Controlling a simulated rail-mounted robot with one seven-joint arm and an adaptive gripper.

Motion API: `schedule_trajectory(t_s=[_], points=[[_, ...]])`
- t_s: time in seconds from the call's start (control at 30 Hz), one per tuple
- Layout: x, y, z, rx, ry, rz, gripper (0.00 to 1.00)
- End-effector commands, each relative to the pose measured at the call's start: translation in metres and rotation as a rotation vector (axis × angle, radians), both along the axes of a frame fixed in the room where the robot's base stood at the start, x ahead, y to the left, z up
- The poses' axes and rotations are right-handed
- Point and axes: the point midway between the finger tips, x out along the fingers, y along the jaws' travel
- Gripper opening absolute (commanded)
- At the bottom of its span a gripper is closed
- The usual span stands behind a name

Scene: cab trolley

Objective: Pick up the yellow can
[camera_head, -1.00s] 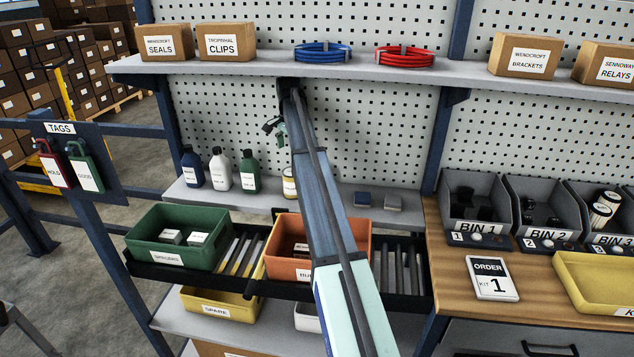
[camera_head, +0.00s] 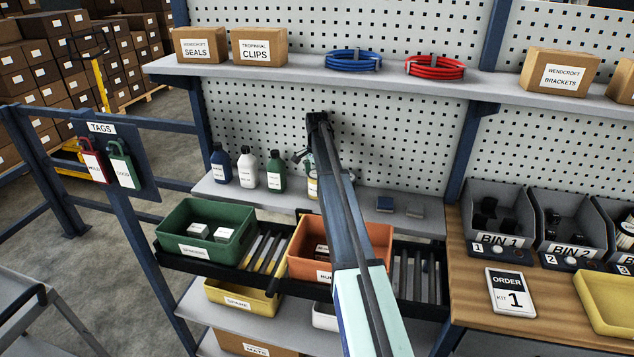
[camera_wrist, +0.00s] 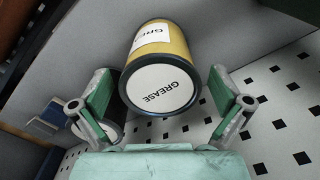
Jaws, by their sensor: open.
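The yellow can (camera_head: 312,188) stands on the middle shelf, right of the green bottle, and is partly hidden behind my arm. In the wrist view the can (camera_wrist: 172,50) shows its white "GREASE" lid and yellow side with a white label. My gripper (camera_wrist: 162,104) is open, with one finger on each side of the can's lid end. A gap shows between the can and the right finger; whether the left finger touches it I cannot tell. In the head view the gripper is mostly hidden by my arm, close to the can.
A blue bottle (camera_head: 221,164), a white bottle (camera_head: 247,168) and a green bottle (camera_head: 275,171) stand left of the can. Green (camera_head: 195,246) and orange (camera_head: 300,266) bins sit below. Pegboard (camera_head: 400,130) is behind.

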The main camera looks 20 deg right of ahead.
Motion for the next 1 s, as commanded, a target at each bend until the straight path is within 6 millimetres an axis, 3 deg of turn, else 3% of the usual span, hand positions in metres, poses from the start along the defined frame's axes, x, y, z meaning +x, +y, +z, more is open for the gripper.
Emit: schedule_trajectory(t_s=[0.13, 0.33, 0.37, 0.5, 0.6, 1.0], points=[[-0.001, 0.000, -0.013, 0.000, 0.000, 0.000, 1.00], [0.000, 0.000, -0.016, 0.000, -0.001, 0.000, 1.00], [0.000, 0.000, -0.016, 0.000, -0.001, 0.000, 0.96], [0.000, 0.000, -0.016, 0.000, 0.000, 0.000, 0.47], [0.000, 0.000, -0.016, 0.000, 0.000, 0.000, 0.18], [0.001, 0.000, -0.007, 0.000, -0.002, 0.000, 0.18]])
